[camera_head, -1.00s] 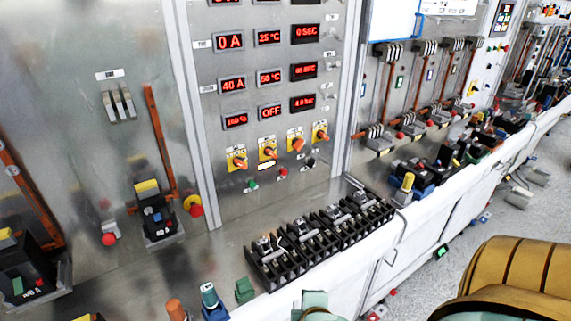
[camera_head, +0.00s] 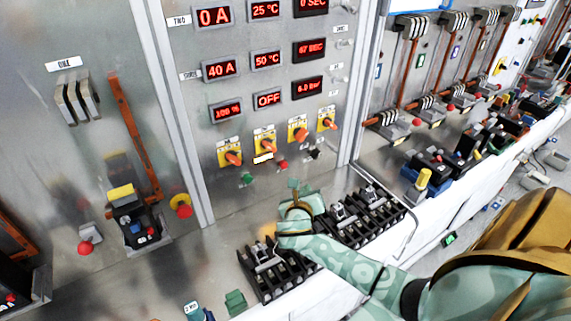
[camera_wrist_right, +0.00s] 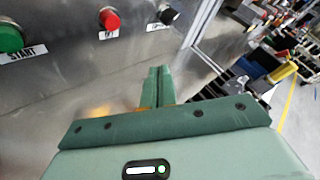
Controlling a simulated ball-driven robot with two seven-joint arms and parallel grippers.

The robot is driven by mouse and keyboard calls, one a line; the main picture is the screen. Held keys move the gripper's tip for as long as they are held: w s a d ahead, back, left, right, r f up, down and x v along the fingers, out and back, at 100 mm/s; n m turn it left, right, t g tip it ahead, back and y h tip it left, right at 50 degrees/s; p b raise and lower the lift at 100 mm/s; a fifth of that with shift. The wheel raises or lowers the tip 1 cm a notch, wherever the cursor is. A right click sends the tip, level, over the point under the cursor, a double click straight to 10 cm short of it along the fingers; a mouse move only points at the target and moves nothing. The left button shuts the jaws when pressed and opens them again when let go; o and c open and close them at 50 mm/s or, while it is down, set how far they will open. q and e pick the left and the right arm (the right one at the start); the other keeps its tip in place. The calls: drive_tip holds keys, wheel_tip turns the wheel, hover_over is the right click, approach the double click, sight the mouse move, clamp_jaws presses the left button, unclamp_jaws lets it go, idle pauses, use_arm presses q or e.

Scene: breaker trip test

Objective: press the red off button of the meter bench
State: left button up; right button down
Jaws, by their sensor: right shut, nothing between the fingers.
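The red button (camera_head: 282,165) sits low on the grey meter panel (camera_head: 255,110), below the orange selector knobs. It also shows at the top of the right wrist view (camera_wrist_right: 109,18), with a small white label under it, too blurred to read. My right gripper (camera_head: 294,186) is shut and empty, below the red button and in front of the panel. In the right wrist view its closed green fingers (camera_wrist_right: 158,80) point up toward the panel, below and right of the red button, apart from it. My left gripper is not in view.
A green START button (camera_wrist_right: 10,38) is left of the red one, a black button (camera_wrist_right: 168,14) right. Black terminal blocks (camera_head: 262,283) stand on the bench under my right arm. A red mushroom button (camera_head: 183,210) is farther left. A metal upright (camera_head: 363,80) bounds the panel.

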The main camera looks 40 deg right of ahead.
sight(284, 165)
drive_tip(key=w+d+b, duration=0.1)
drive_tip(key=w+b, duration=0.4)
drive_tip(key=w, duration=0.3)
drive_tip(key=shift+w+b, duration=0.4)
idle(1.5)
drive_tip(key=shift+w, duration=0.15)
idle(0.3)
drive_tip(key=shift+w+d, duration=0.1)
drive_tip(key=shift+w, duration=0.15)
